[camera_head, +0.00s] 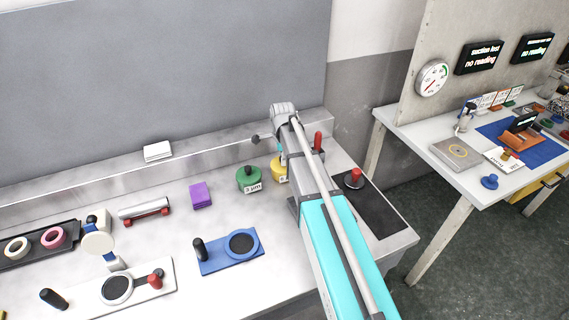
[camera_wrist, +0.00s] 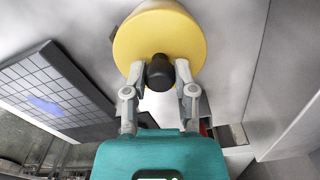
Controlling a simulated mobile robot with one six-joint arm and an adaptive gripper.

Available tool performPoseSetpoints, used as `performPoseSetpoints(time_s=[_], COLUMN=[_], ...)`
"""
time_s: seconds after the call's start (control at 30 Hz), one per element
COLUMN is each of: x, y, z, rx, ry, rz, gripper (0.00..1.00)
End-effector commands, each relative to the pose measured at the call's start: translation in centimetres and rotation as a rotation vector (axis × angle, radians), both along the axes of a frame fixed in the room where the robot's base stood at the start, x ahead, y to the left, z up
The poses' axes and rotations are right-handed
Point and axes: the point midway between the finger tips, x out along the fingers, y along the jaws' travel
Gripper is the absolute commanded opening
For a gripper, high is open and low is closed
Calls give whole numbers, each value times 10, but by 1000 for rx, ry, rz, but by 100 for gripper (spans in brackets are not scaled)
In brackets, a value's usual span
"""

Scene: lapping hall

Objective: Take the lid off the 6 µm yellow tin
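The yellow tin (camera_head: 277,172) stands on the bench, partly hidden behind my arm in the head view; its label is mostly covered. In the wrist view its round yellow lid (camera_wrist: 160,35) fills the top middle, with a black knob (camera_wrist: 160,73) at its near side. My gripper (camera_wrist: 161,70) has one finger on each side of the knob. The fingers look open, with a small gap between each finger and the knob. The lid appears to be on the tin. In the head view the fingertips are mostly hidden by my arm.
A green tin (camera_head: 249,179) labelled 3 µm stands just left of the yellow one. A purple block (camera_head: 201,195) and a blue plate (camera_head: 229,251) lie further left. A red-handled tool on a dark mat (camera_head: 369,206) is right of my arm. The wall panel is behind.

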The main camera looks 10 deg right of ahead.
Motion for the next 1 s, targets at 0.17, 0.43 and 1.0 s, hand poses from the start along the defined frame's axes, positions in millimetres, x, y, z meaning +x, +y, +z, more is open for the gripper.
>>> performPoseSetpoints(time_s=[0.17,0.43,1.0], x=[1,1,1], y=[0,0,-1], z=[0,1,36], rx=[0,0,0], ry=[-2,-2,-2], rz=[0,0,-1], gripper=[0,0,0])
